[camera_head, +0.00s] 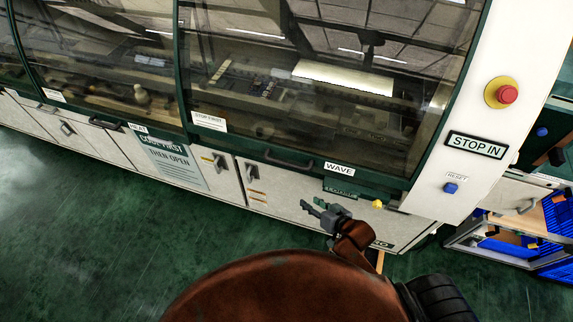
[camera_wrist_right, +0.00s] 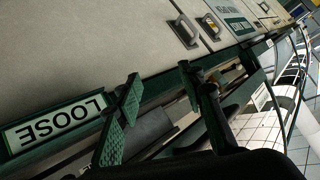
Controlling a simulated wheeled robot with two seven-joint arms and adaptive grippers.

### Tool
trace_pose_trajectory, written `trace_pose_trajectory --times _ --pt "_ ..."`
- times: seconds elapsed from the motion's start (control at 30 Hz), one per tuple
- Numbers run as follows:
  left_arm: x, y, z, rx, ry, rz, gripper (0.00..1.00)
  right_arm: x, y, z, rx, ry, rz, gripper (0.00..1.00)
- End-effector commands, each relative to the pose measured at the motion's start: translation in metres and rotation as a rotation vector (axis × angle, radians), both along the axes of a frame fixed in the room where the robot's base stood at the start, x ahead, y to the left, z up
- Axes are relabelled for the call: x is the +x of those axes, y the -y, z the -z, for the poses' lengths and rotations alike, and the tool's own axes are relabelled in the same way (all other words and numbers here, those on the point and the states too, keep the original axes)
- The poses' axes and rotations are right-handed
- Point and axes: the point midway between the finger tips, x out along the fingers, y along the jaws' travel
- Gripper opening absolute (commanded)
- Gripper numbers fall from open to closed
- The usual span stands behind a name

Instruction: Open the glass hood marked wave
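The glass hood marked WAVE (camera_head: 310,110) is a large dark-framed curved pane on the machine, and it is down. Its dark bar handle (camera_head: 288,161) sits on the lower frame, left of the white WAVE label (camera_head: 339,169). My right gripper (camera_head: 318,207) is below the handle and label, in front of the machine's pale lower panels. In the right wrist view my right gripper (camera_wrist_right: 160,98) is open, its fingers apart with the green frame edge behind them. I cannot tell how far the fingers are from the frame. My left gripper is out of view.
A LOOSE sign (camera_wrist_right: 52,123) is beside the fingers in the wrist view. A red stop button (camera_head: 507,95) and a blue reset button (camera_head: 451,188) are on the white column to the right. Blue bins (camera_head: 555,220) stand at far right. Green floor lies clear at left.

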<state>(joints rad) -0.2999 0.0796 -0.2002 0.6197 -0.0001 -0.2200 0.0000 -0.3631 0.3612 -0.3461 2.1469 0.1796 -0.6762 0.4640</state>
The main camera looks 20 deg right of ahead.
Motion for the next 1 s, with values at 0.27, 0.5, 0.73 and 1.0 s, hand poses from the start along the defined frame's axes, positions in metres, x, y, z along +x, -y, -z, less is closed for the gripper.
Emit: trace_pose_trajectory --times 0.27,0.5,0.73,1.0 --pt "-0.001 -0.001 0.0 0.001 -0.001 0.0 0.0 0.058 -0.044 -0.034 0.445 0.24 -0.071 0.36" --pt "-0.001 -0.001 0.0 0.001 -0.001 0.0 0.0 0.071 -0.031 -0.068 0.777 0.35 -0.133 0.36" --pt "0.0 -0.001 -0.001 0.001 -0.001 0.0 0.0 0.073 -0.02 -0.084 0.888 0.383 -0.161 0.36" --pt "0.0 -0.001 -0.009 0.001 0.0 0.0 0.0 0.1 -0.04 -0.095 0.897 0.389 -0.162 0.36"
